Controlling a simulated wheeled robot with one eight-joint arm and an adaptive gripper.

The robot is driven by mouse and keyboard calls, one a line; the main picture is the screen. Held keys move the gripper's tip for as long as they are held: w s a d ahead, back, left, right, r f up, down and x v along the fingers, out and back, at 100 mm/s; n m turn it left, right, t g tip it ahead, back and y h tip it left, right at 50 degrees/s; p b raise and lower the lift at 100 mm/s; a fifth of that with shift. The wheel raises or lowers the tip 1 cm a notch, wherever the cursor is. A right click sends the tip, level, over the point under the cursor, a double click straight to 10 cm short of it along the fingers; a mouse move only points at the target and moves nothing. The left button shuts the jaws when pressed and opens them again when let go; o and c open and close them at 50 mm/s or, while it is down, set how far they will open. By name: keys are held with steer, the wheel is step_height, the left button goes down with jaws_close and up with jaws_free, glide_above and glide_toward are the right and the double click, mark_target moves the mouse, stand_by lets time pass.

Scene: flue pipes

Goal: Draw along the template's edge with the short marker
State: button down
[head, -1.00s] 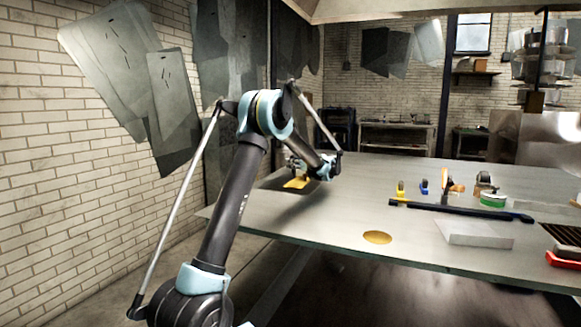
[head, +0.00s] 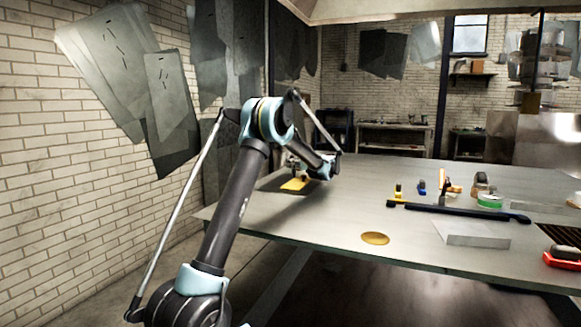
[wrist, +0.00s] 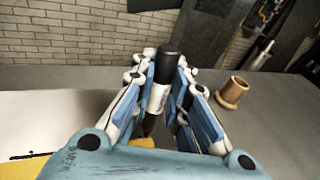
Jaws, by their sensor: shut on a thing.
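My gripper (wrist: 161,78) is shut on a black marker (wrist: 168,63) with a white label; the marker stands roughly upright between the fingers. Its lower tip is hidden behind my gripper. The yellow template (head: 294,184) lies flat on the left part of the table, below my gripper in the head view. In the wrist view, yellow parts (wrist: 142,142) show beside and behind the fingers and at the lower left. A pale sheet (wrist: 50,115) lies at the left, with a short dark mark (wrist: 30,156) near the yellow edge. Contact between tip and surface cannot be seen.
A wooden spool (wrist: 232,93) stands right of my gripper. On the table (head: 330,215) are a yellow disc (head: 375,238), a long black bar (head: 460,210), a pale block (head: 470,233), a green tape roll (head: 489,201) and small tools. The table's middle is mostly clear.

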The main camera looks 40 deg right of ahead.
steer(key=shift+w+a+r, duration=0.1)
steer(key=shift+w+r, duration=0.05)
steer(key=shift+r, duration=0.85)
steer(key=shift+w+a+r, duration=0.1)
steer(key=shift+w+r, duration=0.05)
steer(key=shift+r, duration=0.85)
steer(key=shift+w+a+r, duration=0.1)
steer(key=shift+w+r, duration=0.05)
steer(key=shift+r, duration=0.85)
